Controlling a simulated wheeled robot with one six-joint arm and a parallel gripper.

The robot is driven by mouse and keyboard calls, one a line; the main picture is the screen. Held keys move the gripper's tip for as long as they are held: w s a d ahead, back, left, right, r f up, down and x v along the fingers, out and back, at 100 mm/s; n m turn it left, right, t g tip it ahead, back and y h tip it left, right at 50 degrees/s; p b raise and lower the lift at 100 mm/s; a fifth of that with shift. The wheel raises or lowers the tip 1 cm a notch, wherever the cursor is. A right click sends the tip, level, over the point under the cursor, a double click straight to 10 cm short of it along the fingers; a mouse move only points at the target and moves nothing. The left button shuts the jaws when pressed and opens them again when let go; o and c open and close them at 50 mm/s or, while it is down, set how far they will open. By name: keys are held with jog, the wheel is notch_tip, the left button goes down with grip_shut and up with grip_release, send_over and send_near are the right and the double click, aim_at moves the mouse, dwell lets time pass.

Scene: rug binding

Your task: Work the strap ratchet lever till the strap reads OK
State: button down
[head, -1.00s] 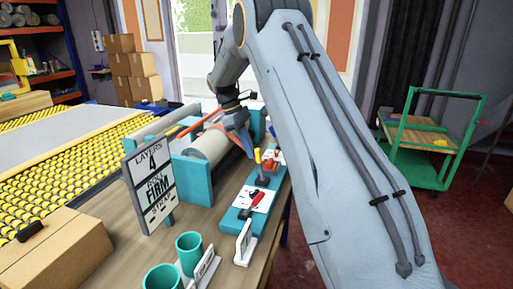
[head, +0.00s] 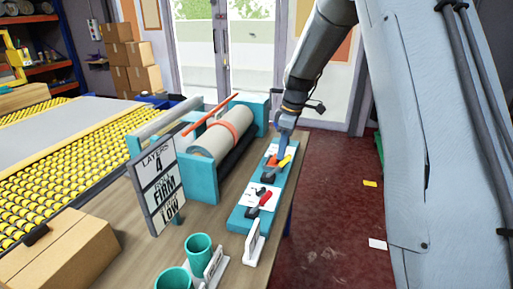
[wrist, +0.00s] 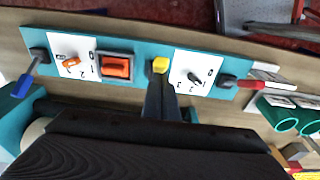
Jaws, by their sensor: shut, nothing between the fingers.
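A teal control panel (head: 243,216) lies along the right edge of the bench, with several controls on it. In the wrist view it carries a blue-handled lever (wrist: 28,76), an orange rocker switch (wrist: 116,67), a yellow handle (wrist: 160,65) and a red-handled lever (wrist: 250,84). I cannot tell which is the strap ratchet lever. My gripper (wrist: 160,98) is shut and empty, its tips close beside the yellow handle; contact is unclear. A sign (head: 163,187) reads LAYERS 4, FIRM and LOW. A rolled rug (head: 208,146) with an orange strap (head: 236,133) lies in a teal frame.
Orange (wrist: 70,62) and black (wrist: 194,78) dial knobs sit on white plates on the panel. Teal cups (head: 198,248) and a small white sign (head: 254,244) stand nearer. A cardboard box (head: 62,252) is at front left. Red floor (head: 328,215) lies right of the bench.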

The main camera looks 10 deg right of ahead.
jog(key=shift+s+d+f, duration=0.35)
jog(key=shift+d, duration=0.2)
jog(key=shift+a, duration=0.1)
jog(key=shift+w+a+r, duration=0.2)
jog(key=shift+a+r, duration=0.15)
notch_tip(320, 180, up, 12)
jog(key=b, duration=0.1)
jog(key=shift+d+f, duration=0.15)
jog(key=shift+f, duration=0.05)
dwell(0.6)
